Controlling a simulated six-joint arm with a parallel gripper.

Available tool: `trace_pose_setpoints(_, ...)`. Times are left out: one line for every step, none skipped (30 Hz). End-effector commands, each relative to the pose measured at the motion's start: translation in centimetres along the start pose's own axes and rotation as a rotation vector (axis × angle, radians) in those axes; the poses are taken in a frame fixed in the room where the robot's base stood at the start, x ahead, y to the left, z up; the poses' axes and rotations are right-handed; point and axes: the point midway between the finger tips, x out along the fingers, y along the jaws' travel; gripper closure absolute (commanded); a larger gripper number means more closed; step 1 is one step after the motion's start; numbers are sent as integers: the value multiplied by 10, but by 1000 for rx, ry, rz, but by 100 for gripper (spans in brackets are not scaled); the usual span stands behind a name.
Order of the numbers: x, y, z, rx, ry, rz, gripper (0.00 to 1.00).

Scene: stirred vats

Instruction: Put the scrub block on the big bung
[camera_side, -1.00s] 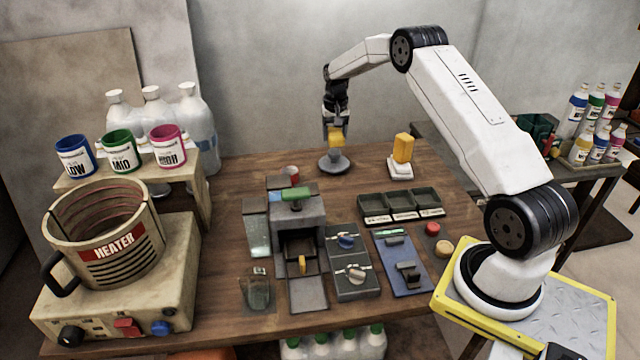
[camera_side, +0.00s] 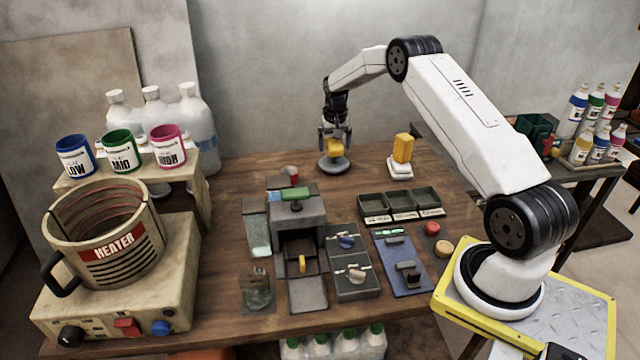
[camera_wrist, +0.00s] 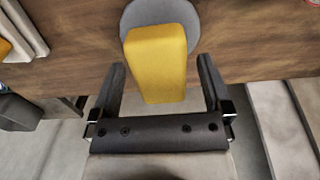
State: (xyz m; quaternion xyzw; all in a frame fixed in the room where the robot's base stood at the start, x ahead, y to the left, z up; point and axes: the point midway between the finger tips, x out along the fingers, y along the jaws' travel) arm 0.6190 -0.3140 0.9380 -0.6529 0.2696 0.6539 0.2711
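The scrub block, a yellow block (camera_side: 334,147), rests on the big bung, a round grey piece with a wide base (camera_side: 334,166), at the back of the table. In the wrist view the scrub block (camera_wrist: 158,62) covers part of the grey bung (camera_wrist: 160,10). My gripper (camera_side: 335,135) is around the block from above. Its fingers (camera_wrist: 158,88) are apart, with a gap on each side of the block. The block's underside is hidden.
Another yellow block (camera_side: 403,148) stands upright on a white base (camera_side: 400,169) to the right. Dark trays (camera_side: 400,203) and a grey press-like unit (camera_side: 297,222) stand nearer the front. The wood around the bung is clear.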

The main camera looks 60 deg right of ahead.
Motion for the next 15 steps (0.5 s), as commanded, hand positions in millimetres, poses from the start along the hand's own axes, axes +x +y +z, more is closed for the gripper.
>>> trace_pose_setpoints(0, 0, 0, 0, 0, 0, 0)
trace_pose_setpoints(0, 0, 0, 0, 0, 0, 0)
trace_pose_setpoints(0, 0, 0, 0, 0, 0, 0)
trace_pose_setpoints(-1, 0, 0, 0, 0, 0, 0)
trace_pose_setpoints(-1, 0, 0, 0, 1, 0, 0)
trace_pose_setpoints(-2, 0, 0, 0, 1, 0, 0)
trace_pose_setpoints(-3, 0, 0, 0, 1, 0, 0)
trace_pose_setpoints(-5, 0, 0, 0, 1, 0, 0)
trace_pose_setpoints(-7, 0, 0, 0, 2, 0, 0)
trace_pose_setpoints(-9, 0, 0, 0, 2, 0, 0)
trace_pose_setpoints(-12, 0, 0, 0, 2, 0, 0)
trace_pose_setpoints(-15, 0, 0, 0, 1, 0, 0)
trace_pose_setpoints(-18, 0, 0, 0, 1, 0, 0)
trace_pose_setpoints(-22, 0, 0, 0, 2, 0, 0)
trace_pose_setpoints(-27, 0, -1, 0, 3, 0, 0)
